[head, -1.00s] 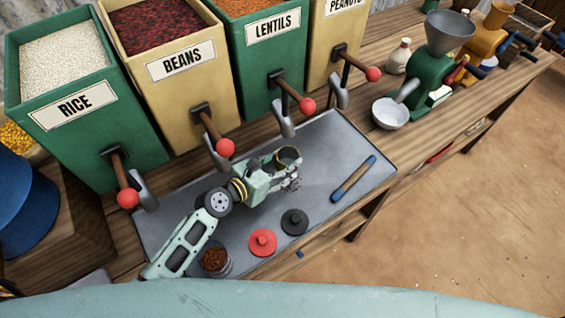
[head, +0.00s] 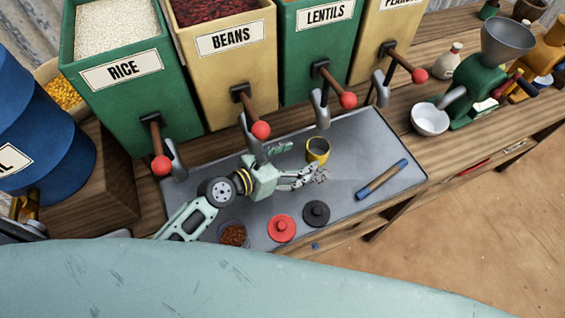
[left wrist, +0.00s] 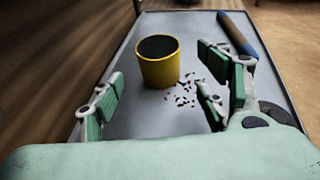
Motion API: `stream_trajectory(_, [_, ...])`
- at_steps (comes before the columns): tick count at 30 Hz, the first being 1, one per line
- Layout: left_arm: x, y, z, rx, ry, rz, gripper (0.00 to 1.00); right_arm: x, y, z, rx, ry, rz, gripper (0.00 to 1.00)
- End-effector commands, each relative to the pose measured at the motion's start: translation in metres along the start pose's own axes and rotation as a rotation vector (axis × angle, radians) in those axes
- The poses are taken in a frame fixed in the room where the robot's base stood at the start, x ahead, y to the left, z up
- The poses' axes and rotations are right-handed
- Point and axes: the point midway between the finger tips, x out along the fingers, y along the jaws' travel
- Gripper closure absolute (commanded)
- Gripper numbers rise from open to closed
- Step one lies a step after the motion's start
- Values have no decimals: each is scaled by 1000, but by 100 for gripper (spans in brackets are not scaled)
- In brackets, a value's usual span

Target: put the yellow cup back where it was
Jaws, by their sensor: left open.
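The yellow cup (head: 318,151) stands upright on the grey tray mat (head: 355,150), below the lentils dispenser. It also shows in the left wrist view (left wrist: 158,62), with a dark inside. My left gripper (head: 312,167) is open and empty, just in front of the cup in the head view. In the left wrist view its fingers (left wrist: 158,100) are spread wide, with the cup beyond them and apart from them. My right gripper is not in view.
Dispensers for rice (head: 120,70), beans (head: 225,40) and lentils (head: 325,15) line the back, with red-knobbed levers jutting out. A red lid (head: 281,228), a black lid (head: 316,213), a jar of brown bits (head: 233,235) and a blue-ended stick (head: 382,180) rest on the mat. A white bowl (head: 430,120) sits right.

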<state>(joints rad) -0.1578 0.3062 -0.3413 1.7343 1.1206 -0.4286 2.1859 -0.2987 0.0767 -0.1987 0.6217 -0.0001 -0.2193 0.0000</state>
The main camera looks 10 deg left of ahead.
Motion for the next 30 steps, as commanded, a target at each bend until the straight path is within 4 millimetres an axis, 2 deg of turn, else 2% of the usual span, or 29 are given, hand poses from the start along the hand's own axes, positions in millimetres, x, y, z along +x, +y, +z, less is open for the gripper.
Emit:
stream_trajectory(3, [-26, 0, -2, 1, 2, -1, 32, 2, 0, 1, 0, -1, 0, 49])
stream_trajectory(10, [-53, 0, -1, 0, 1, -1, 32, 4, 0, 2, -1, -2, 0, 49])
stream_trajectory(30, [-56, 0, 2, 15, -3, 6, 32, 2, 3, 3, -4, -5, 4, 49])
